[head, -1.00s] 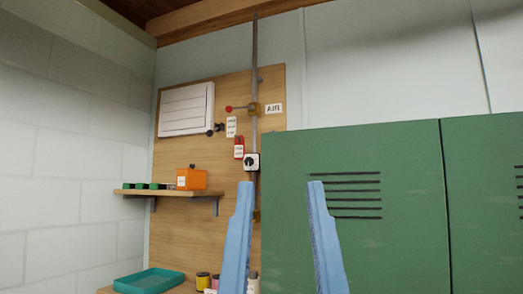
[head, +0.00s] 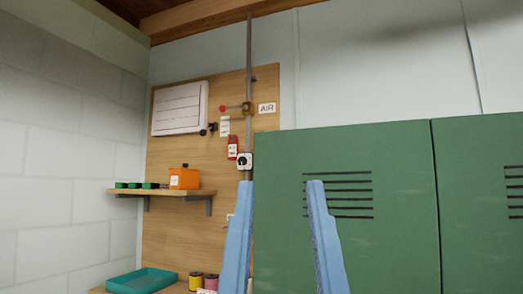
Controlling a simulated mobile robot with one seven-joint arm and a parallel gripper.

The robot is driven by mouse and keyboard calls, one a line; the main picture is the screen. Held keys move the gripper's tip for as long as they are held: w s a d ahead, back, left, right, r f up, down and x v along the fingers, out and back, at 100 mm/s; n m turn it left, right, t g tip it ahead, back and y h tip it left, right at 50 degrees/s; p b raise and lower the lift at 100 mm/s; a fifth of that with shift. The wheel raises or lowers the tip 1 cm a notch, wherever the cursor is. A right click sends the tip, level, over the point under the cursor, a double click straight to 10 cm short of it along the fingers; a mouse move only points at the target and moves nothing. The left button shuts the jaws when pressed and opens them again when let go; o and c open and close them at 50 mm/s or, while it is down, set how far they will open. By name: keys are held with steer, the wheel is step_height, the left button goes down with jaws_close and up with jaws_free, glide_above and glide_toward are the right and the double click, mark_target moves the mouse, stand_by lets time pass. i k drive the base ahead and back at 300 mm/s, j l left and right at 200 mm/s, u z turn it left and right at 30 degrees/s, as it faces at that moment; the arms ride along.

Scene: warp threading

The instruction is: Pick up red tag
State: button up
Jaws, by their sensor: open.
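The red tag (head: 232,148) hangs on the wooden wall board, just left of a grey box with a black knob (head: 245,161). It is small, with white lettering on its lower part. My gripper (head: 281,184) is open and empty, its two blue fingers pointing up in the lower middle of the view. The fingertips appear below and to the right of the tag in the picture, apart from it. The left finger covers part of the pipe and board below the knob box.
A green locker (head: 400,235) fills the right side. A shelf (head: 165,192) at left holds an orange box (head: 184,178) and green items. A teal tray (head: 143,281) and thread spools (head: 196,280) sit below. A vertical pipe (head: 249,60) with a red-knobbed valve runs up the board.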

mark_target(233, 148)
steer(key=i+j+z, duration=0.15)
steer(key=z, duration=0.3)
steer(key=i+j+z, duration=0.15)
steer(key=j+z, duration=0.3)
steer(key=i+j+z, duration=0.1)
steer(key=z, duration=0.35)
steer(key=i+j+z, duration=0.1)
steer(key=j+z, duration=0.15)
steer(key=j, duration=1.2)
steer(key=j+z, duration=0.25)
steer(key=j, duration=1.2)
